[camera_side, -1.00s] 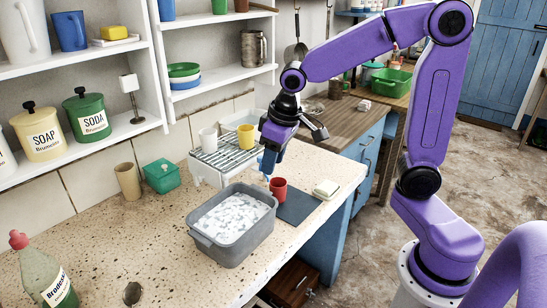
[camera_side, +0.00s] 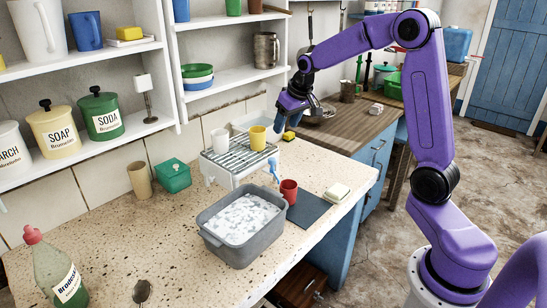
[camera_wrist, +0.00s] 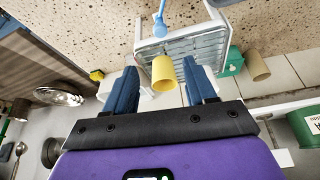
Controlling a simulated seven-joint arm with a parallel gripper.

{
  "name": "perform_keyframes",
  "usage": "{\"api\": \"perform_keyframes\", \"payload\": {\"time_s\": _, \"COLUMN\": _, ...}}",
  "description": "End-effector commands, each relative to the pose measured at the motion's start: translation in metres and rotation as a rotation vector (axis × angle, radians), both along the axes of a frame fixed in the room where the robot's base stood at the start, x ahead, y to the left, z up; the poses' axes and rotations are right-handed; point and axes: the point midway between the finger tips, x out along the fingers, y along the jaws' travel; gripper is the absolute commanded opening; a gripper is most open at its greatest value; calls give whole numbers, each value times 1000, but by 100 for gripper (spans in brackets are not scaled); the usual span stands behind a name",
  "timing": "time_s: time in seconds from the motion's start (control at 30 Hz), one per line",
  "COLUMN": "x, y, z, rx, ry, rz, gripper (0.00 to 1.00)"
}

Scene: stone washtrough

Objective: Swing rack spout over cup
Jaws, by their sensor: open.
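The wire drying rack (camera_side: 240,160) stands on the stone top. Its blue spout (camera_side: 273,168) sticks out at its front right, and also shows in the wrist view (camera_wrist: 160,22). The red cup (camera_side: 289,190) stands just right of and below the spout, on a dark mat; I cannot tell whether the spout's mouth is over it. The cup is not visible in the wrist view. My gripper (camera_side: 286,118) hangs above and behind the rack's right end, apart from the spout. Its fingers (camera_wrist: 160,70) are open, with nothing held; a yellow cup shows beyond them.
The yellow cup (camera_side: 258,138) and a white cup (camera_side: 220,140) stand on the rack. A grey basin of suds (camera_side: 243,228) is in front. A soap bar (camera_side: 337,192) lies right of the mat (camera_side: 308,208). Shelves (camera_side: 228,76) rise behind.

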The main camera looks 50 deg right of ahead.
Motion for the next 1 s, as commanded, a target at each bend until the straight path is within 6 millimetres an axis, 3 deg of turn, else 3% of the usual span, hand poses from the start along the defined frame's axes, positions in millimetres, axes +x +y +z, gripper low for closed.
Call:
{"api": "perform_keyframes", "payload": {"time_s": 0.7, "x": 46, "y": -5, "z": -116, "rx": 0, "ry": 4, "rz": 1, "gripper": 56}}
{"api": "perform_keyframes", "payload": {"time_s": 1.0, "x": 57, "y": -6, "z": -141, "rx": 0, "ry": 2, "rz": 0, "gripper": 56}}
